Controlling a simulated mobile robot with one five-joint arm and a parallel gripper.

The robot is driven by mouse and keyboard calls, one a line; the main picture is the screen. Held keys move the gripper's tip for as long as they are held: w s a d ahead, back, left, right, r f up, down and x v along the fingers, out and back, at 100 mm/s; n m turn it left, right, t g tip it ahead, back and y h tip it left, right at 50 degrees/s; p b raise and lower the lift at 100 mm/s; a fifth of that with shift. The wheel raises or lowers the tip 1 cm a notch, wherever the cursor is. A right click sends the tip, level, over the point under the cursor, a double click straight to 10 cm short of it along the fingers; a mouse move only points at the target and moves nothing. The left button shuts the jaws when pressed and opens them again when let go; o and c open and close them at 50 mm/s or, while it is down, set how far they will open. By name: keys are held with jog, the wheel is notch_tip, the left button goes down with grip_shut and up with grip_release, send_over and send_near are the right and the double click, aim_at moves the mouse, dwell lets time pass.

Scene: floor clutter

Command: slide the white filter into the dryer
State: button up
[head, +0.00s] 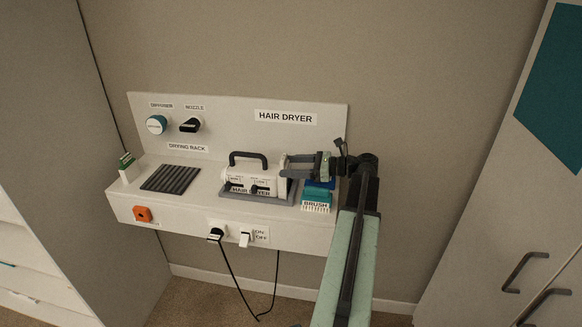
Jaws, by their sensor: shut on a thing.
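The hair dryer (238,182) is a white body with a black handle on top. It lies on a grey base (232,194) on the white shelf. My gripper (287,166) reaches in from the right, with its fingers level with the dryer's right end. The piece is at or very close to the dryer's right end. I cannot tell whether it is inside the dryer or only touching it.
A dark ribbed mat (171,178) lies to the left. A diffuser (157,125) and nozzle (190,125) hang on the back panel. A plug (216,234) and switch (245,239) are on the front.

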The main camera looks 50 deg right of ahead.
jog(key=shift+f, duration=0.15)
jog(key=o, duration=1.4)
jog(key=p+v, duration=0.1)
jog(key=v, duration=0.6)
jog(key=shift+s+d, duration=0.2)
jog(key=shift+s, duration=0.15)
